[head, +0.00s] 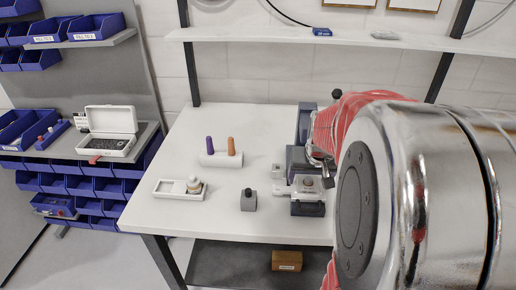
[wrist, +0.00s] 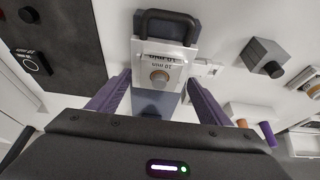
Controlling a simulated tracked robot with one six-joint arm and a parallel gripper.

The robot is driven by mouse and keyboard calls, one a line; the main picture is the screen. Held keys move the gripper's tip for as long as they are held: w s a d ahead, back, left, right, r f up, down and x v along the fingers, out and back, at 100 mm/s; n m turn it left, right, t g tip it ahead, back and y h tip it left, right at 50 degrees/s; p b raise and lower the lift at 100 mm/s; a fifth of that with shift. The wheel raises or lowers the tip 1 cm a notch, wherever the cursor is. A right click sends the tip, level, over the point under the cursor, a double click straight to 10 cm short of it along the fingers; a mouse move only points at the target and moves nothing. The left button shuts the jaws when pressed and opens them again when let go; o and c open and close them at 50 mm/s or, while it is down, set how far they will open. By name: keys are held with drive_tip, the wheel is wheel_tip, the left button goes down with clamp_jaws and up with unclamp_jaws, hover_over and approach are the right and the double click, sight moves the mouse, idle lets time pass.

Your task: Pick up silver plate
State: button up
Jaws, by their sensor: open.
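The plate also shows in the head view (head: 308,184), on the fixture at the table's right side, partly covered by my arm. My gripper (wrist: 158,80) is open in the wrist view, one purple-grey finger on each side of the plate. Nothing is held. Whether the fingers touch the plate or are above it I cannot tell. My arm hides most of the gripper in the head view.
On the white table (head: 240,130) stand a white holder (head: 222,159) with purple and orange pegs, a grey block (head: 248,200) with a dark knob, and a white tray (head: 170,189) with a round part. Blue bins and an open white case (head: 110,132) are at left.

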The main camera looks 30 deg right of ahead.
drive_tip(key=shift+w+d+f, duration=0.1)
drive_tip(key=shift+w+f, duration=0.05)
drive_tip(key=shift+f, duration=0.3)
drive_tip(key=shift+c, duration=0.6)
drive_tip(key=c, duration=1.1)
drive_tip(key=shift+r, duration=0.1)
drive_tip(key=shift+c, duration=0.2)
wheel_tip(320, 180, up, 10)
